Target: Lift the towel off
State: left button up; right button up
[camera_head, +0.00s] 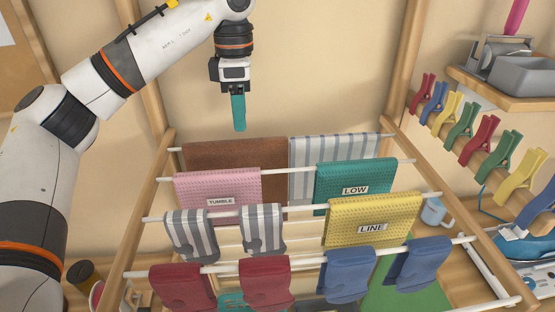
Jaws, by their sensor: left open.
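Several towels hang on the white rods of a wooden drying rack (146,209). A brown towel (235,153) and a blue-grey striped towel (318,151) hang on the back rod. A pink towel (215,186) labelled TUMBLE and a teal towel (340,176) labelled LOW hang on the rod in front. A yellow towel (350,210) labelled LINE hangs further forward. My left gripper (238,126) points down above the brown towel in the picture, apart from the cloth and empty. Its teal fingers are seen edge-on, one hiding the other. My right gripper is out of view.
Grey striped socks (262,227), red socks (265,278) and blue socks (347,271) hang on the front rods. Coloured clothespins (461,128) line a rail at right, below a shelf with a grey bin (525,75). A blue iron (525,247) stands at lower right.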

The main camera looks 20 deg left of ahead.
aim_at(237, 140)
pick_arm(q)
jog(key=s+f, duration=0.1)
jog(key=s+a+f, duration=0.1)
jog(key=f, duration=0.1)
jog(key=shift+a+f, duration=0.1)
jog(key=shift+a, duration=0.05)
jog(key=shift+s+d+f, duration=0.1)
jog(key=shift+d+f, duration=0.1)
jog(key=shift+f, duration=0.75)
jog(key=shift+w+d+f, duration=0.1)
jog(key=shift+w+f, duration=0.15)
jog(key=shift+f, duration=0.25)
jog(key=shift+w+f, duration=0.25)
jog(key=shift+f, duration=0.2)
jog(key=f+p, duration=0.2)
jog(key=f, duration=0.1)
jog(key=shift+s, duration=0.3)
jog(key=shift+f, duration=0.35)
jog(key=shift+w+f, duration=0.1)
jog(key=shift+f, duration=0.15)
jog(key=shift+r, duration=0.1)
grip_shut()
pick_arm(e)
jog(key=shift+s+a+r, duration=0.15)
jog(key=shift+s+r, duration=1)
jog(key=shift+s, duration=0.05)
